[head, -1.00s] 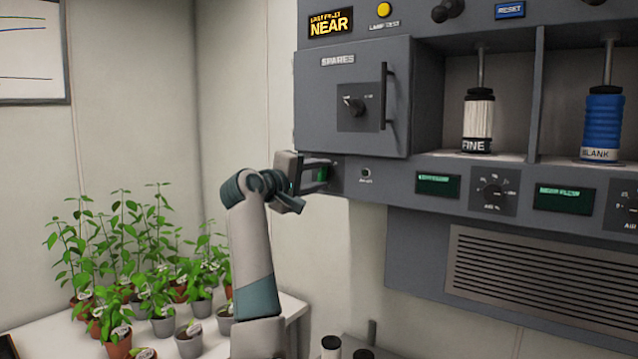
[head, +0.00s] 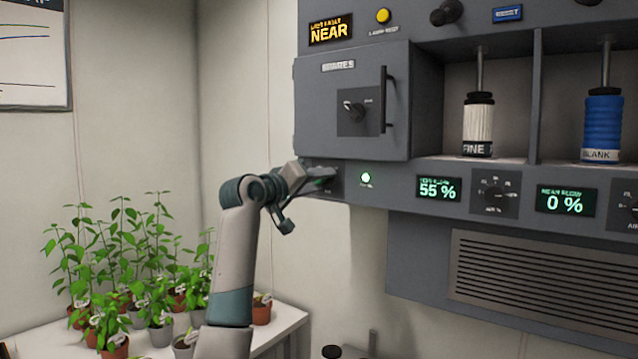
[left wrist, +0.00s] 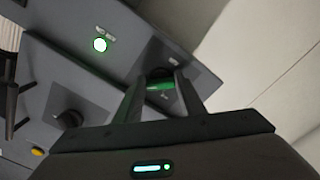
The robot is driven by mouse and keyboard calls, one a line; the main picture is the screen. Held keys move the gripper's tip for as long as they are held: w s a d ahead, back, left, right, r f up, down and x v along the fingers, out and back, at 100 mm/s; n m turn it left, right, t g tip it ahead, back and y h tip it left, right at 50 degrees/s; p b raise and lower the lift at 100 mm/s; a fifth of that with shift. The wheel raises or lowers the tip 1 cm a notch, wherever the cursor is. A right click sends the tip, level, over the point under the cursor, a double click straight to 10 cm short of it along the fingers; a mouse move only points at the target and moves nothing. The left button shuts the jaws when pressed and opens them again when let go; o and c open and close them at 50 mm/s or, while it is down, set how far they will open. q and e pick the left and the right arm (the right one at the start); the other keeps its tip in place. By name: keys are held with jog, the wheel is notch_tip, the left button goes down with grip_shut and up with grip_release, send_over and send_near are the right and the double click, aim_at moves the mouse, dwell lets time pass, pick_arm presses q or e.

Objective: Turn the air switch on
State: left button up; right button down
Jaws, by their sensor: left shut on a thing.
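My left gripper (head: 325,179) is at the lower left corner of the grey wall panel (head: 352,228), below the spares door. In the left wrist view its two fingers (left wrist: 160,92) are closed on the air switch (left wrist: 160,86), a small part with a green glow between the fingers. The fingers hide most of the switch in the head view. A round lamp (head: 366,178) just right of the gripper is lit green and also shows in the left wrist view (left wrist: 100,45). One display (head: 439,189) reads 55 % and another (head: 566,202) reads 0 %. My right gripper is not in view.
The spares door (head: 350,105) with a knob and a bar handle (head: 384,100) is right above the gripper. Dials (head: 494,192) and a vent grille (head: 545,285) lie to the right. Potted plants stand on a white table (head: 285,322) at lower left.

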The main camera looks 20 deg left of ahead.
pick_arm(q)
jog(key=shift+f, duration=0.2)
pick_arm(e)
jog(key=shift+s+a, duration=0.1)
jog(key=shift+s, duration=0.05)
pick_arm(q)
jog(key=o, duration=1)
jog(key=shift+o, duration=0.2)
jog(key=shift+r, duration=0.1)
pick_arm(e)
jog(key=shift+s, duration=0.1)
pick_arm(q)
jog(key=shift+s, duration=0.15)
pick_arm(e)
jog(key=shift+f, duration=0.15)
